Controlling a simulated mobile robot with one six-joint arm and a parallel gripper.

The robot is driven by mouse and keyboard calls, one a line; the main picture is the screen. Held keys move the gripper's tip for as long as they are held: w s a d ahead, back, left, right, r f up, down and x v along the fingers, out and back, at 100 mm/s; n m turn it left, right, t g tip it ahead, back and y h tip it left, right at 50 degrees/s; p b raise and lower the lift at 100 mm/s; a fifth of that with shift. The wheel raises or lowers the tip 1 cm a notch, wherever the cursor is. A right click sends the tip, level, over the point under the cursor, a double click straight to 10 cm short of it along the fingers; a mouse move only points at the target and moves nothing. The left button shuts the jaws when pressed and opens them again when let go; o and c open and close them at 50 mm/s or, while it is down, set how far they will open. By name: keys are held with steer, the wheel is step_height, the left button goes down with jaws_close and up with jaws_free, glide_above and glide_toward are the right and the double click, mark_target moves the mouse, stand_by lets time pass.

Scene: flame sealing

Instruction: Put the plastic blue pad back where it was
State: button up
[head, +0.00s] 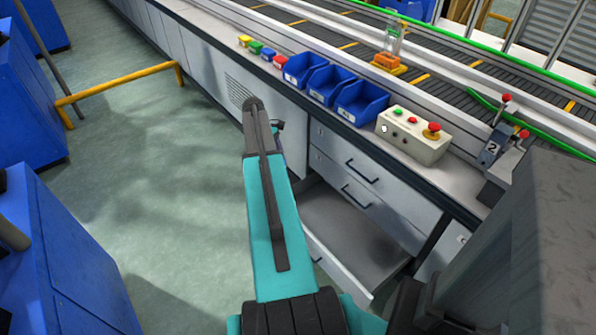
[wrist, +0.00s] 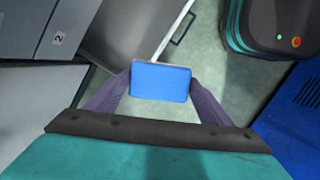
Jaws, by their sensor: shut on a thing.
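The blue pad (wrist: 160,82) is a flat rectangle with a paler edge, held between the two fingertips of my gripper (wrist: 161,86) in the wrist view. The gripper is shut on it, above the floor near an open drawer. In the head view my arm hides the gripper and the pad. An open, empty-looking drawer (head: 345,235) juts from the cabinet under the counter. It also shows at the top of the wrist view (wrist: 125,35).
Small yellow, green, blue and red blocks (head: 262,51) line the counter, beside several blue bins (head: 330,85). A control box (head: 414,135) with buttons stands right of them. A conveyor (head: 470,80) runs behind. A yellow rail (head: 115,83) and blue cabinets (head: 60,260) stand left; floor between is clear.

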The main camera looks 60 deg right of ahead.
steer(key=w+a+r+n+h+b, duration=0.15)
steer(key=w+a+n+b, duration=0.45)
steer(key=w+a+b, duration=1.45)
steer(key=w+a+r+n+b, duration=0.1)
steer(key=a+r+n, duration=0.1)
steer(key=a, duration=1.6)
steer(key=w+a+r+n+t+b, duration=0.1)
steer(key=a+r+n, duration=0.1)
steer(key=a, duration=1.6)
steer(key=shift+w+a+r+n+h, duration=0.25)
steer(key=shift+r+n+h, duration=0.05)
steer(key=shift+h, duration=0.15)
